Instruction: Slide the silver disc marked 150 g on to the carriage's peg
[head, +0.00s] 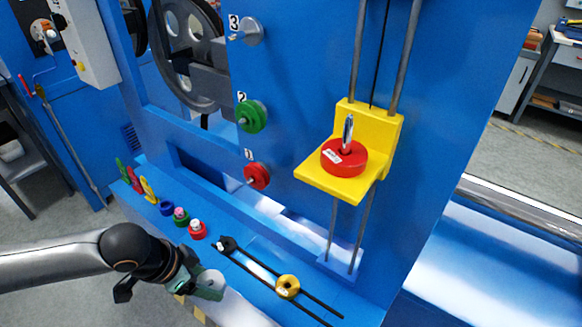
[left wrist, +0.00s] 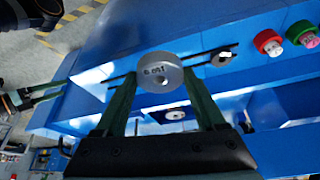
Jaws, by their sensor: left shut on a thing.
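The silver disc (left wrist: 160,72), with its 150 g marking upside down, is held between the green fingers of my left gripper (left wrist: 159,78) in the left wrist view. The yellow carriage (head: 325,183) is on two vertical rods, up and to the right of the gripper. Its silver peg (head: 348,130) stands upright through a red disc (head: 342,160) lying on the carriage. What looks like my right gripper (left wrist: 42,97) is at the left wrist view's left edge, its opening unclear.
A yellow disc (head: 287,286) sits on the black rails (head: 262,276). Coloured discs, including a red one (head: 197,230), line the blue ledge.

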